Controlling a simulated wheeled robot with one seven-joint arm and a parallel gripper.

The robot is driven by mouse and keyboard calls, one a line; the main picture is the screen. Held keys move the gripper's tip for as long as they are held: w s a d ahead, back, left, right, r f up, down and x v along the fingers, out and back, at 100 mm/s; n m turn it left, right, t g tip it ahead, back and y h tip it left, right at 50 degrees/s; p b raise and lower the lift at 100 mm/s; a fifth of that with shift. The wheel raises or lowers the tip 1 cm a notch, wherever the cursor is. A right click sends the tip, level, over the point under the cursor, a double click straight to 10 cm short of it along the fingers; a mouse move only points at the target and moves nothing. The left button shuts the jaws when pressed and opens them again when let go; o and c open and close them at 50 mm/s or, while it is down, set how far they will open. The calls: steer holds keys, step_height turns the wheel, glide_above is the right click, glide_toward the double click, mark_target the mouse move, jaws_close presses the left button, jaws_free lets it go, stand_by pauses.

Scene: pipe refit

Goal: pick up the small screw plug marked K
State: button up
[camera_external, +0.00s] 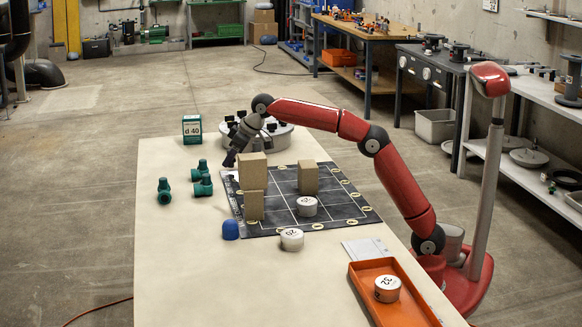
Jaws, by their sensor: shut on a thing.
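My gripper (229,161) points down at the far left corner of the dark gridded mat (282,217), left of the tall cardboard-brown block. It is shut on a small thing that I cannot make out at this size. No letter K is readable anywhere. A round grey stand (279,141) with several small black pieces on it is just behind and right of my gripper. My wrist hides part of it. I cannot tell whether those pieces are screw plugs.
Brown blocks (252,172) stand on the mat close to my gripper, another (308,178) farther right. White round pieces (292,240), a blue cap (230,230), green fittings (164,191) and a "d 40" sign (192,129) are around. An orange tray (362,292) is at the front right. The table's front left is clear.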

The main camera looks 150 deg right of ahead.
mark_target(229, 150)
step_height(229, 150, up, 7)
steer(key=shift+d+r+p, duration=0.1)
steer(key=shift+r+p, duration=0.05)
steer(key=shift+p, duration=0.6)
steer(key=shift+r, duration=0.65)
